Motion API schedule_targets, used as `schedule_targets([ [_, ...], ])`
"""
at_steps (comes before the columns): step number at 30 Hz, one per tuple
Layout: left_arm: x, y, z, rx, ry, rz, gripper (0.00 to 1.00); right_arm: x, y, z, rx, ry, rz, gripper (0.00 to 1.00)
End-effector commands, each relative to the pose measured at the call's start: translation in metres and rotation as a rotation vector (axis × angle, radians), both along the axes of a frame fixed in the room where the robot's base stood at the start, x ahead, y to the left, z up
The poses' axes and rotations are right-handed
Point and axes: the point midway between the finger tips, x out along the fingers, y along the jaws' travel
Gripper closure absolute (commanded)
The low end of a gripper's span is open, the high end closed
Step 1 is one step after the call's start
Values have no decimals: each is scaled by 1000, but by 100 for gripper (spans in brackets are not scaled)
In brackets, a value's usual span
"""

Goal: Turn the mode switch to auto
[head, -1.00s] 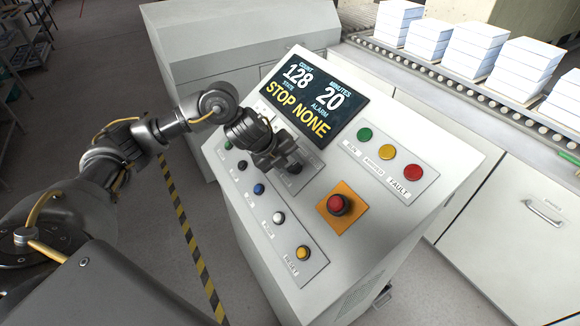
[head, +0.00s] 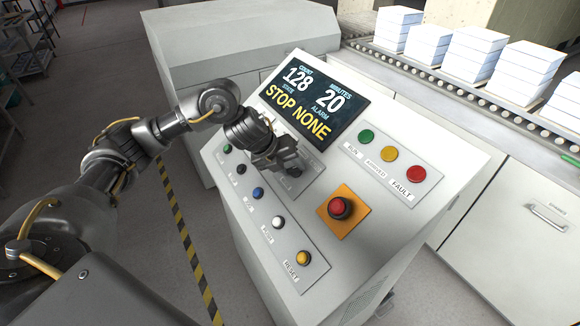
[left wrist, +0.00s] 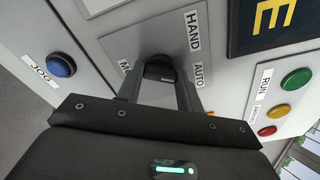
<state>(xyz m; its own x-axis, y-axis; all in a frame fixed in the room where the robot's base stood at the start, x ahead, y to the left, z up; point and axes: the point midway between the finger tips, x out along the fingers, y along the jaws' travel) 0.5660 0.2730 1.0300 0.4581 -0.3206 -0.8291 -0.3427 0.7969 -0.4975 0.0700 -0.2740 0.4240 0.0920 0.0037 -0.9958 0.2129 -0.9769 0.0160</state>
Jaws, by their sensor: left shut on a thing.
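The mode switch is a black knob (left wrist: 158,70) on a grey plate (left wrist: 118,46) with labels; HAND and AUTO can be read in the left wrist view, and a third label is partly hidden. My left gripper (left wrist: 160,88) is shut on the knob, one finger on each side of it. In the head view my left gripper (head: 284,166) is at the panel below the display and covers most of the switch. Which label the knob points to cannot be told. My right gripper is not in view.
The display (head: 314,98) reads STOP NONE. A red emergency button (head: 340,207) on an orange plate sits right of the gripper. A column of push buttons (head: 258,193) lies to the left. Indicator lamps (head: 389,153) are at the right. A conveyor (head: 460,85) carries stacked white blocks behind.

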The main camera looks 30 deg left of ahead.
Motion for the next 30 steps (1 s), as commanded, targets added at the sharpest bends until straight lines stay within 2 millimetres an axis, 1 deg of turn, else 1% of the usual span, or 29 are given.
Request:
schedule_targets([
  [5, 0, 0, 1, 0, -2, -1, 86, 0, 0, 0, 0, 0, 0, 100],
  [6, 0, 0, 1, 0, -2, -1, 58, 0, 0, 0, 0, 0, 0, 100],
  [10, 0, 0, 1, 0, -2, -1, 42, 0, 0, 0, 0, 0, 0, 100],
  [20, -1, 1, 3, 0, -2, 0, 42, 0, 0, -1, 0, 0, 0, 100],
  [23, -5, 5, 12, 0, -4, -1, 42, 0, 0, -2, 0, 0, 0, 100],
  [26, -14, 11, 27, 2, -7, -1, 42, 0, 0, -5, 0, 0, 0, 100],
  [30, -27, 20, 52, 3, -7, 0, 42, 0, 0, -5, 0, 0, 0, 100],
])
